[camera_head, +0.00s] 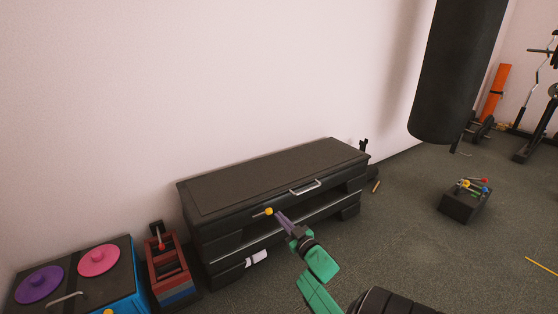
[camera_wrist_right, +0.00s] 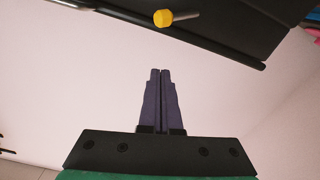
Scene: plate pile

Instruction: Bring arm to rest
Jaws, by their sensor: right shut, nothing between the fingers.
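My right arm comes in from the bottom of the head view, with green links. My right gripper (camera_head: 282,219) has purple fingers and is in front of the black cabinet (camera_head: 270,170). In the right wrist view the right gripper's fingers (camera_wrist_right: 160,75) are together with nothing between them. A yellow-headed rod (camera_head: 268,211) is close to the fingertips in the head view. In the wrist view this yellow head (camera_wrist_right: 163,18) is apart from the fingertips. My left gripper is not in view.
A blue box (camera_head: 142,290) with a purple plate (camera_head: 39,284) and a pink plate (camera_head: 98,260) is at lower left. A red rack (camera_head: 165,268) stands beside it. A punching bag (camera_head: 455,70) hangs at right. A dark box (camera_head: 466,205) stands on open floor.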

